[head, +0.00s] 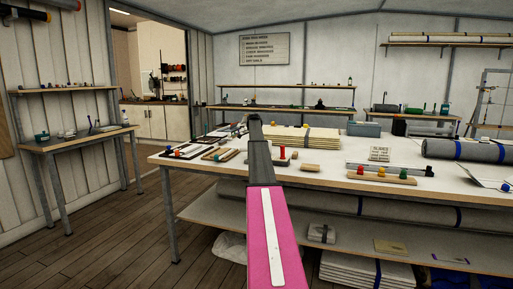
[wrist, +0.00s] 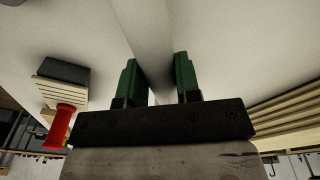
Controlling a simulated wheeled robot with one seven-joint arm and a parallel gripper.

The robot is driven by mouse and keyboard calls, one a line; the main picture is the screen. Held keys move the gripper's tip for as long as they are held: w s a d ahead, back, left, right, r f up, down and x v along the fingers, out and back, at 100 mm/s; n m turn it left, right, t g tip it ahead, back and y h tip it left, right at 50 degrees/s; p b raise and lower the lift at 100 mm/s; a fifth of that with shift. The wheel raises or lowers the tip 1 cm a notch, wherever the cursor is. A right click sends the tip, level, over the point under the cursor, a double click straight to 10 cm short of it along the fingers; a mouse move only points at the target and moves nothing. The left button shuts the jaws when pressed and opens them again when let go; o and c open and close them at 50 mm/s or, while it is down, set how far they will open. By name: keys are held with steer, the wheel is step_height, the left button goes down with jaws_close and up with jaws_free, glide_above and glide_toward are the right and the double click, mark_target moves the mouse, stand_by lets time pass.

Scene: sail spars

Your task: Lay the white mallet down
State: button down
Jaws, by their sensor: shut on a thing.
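In the wrist view my gripper (wrist: 158,82) has two green fingers, one on each side of a pale, smooth, bar-like thing. This is the white mallet (wrist: 151,45), as far as I can tell, and the gripper is shut on it. It runs up and out of the wrist picture, so its far end is hidden. Behind it is the pale worktop, and I cannot tell whether the mallet touches it. In the head view my arm reaches over the workbench (head: 335,176) and hides the gripper and most of what it holds.
A stack of cream boards (head: 300,139) lies just right of my arm's end. A red-topped piece (head: 282,153) stands close by. A wooden strip with coloured knobs (head: 381,177) and a grey roll (head: 468,151) lie farther right. Several small items lie on the left part.

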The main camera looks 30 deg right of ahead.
steer(key=c, duration=0.7)
jaws_free()
steer(key=shift+f, duration=0.1)
steer(key=shift+c, duration=0.2)
step_height(320, 180, up, 11)
steer(key=a, duration=0.1)
steer(key=shift+w+f, duration=0.15)
